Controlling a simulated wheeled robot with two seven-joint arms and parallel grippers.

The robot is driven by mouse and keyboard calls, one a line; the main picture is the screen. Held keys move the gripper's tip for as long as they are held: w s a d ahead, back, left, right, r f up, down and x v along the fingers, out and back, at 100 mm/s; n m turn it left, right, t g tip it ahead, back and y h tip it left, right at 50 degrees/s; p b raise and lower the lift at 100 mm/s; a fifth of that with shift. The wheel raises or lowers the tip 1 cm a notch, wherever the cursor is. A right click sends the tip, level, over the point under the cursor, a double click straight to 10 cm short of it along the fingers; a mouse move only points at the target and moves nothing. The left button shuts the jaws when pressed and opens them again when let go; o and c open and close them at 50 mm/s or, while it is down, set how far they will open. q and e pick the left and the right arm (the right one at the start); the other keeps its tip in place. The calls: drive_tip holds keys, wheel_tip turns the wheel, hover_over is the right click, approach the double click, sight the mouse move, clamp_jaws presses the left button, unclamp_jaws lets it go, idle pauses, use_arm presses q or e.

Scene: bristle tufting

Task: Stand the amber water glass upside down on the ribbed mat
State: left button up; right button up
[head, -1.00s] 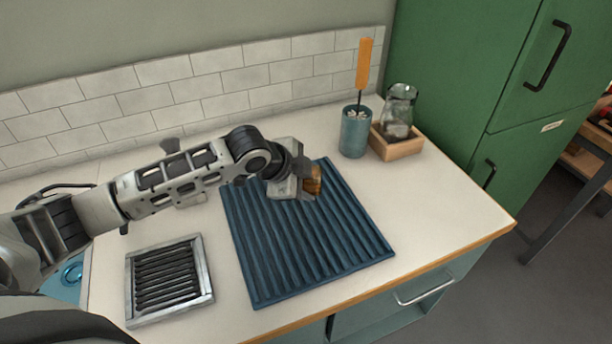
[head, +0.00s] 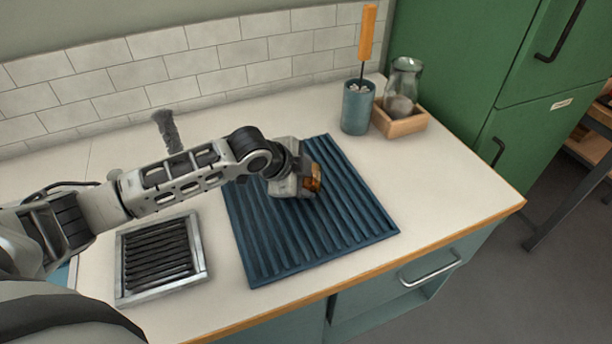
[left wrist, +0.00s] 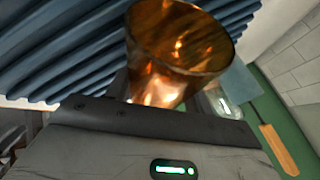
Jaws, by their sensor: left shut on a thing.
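The amber water glass (head: 315,178) is held in my left gripper (head: 306,184), over the far part of the blue ribbed mat (head: 310,245). In the head view the gripper hides most of the glass. The left wrist view shows the glass (left wrist: 178,50) large, between the fingers, with the mat's ribs (left wrist: 70,50) behind it. Which end of the glass faces down, and whether it touches the mat, I cannot tell. My right gripper is not in view.
A blue cup (head: 357,108) with an orange-handled tool (head: 366,35) stands behind the mat. Beside it a wooden box (head: 402,124) holds a clear glass vessel (head: 404,80). A framed black grate (head: 160,258) lies left of the mat. The counter right of the mat is clear.

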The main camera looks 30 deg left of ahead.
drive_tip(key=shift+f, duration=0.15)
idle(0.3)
use_arm(q)
drive_tip(key=o, duration=1.3)
drive_tip(key=shift+s+f, duration=0.1)
drive_tip(key=shift+f, duration=0.1)
drive_tip(key=shift+s+d+f, duration=0.1)
drive_tip(key=shift+s+f, duration=0.05)
drive_tip(key=v, duration=1.6)
drive_tip(key=shift+w+r, duration=0.25)
drive_tip(key=shift+r, duration=0.2)
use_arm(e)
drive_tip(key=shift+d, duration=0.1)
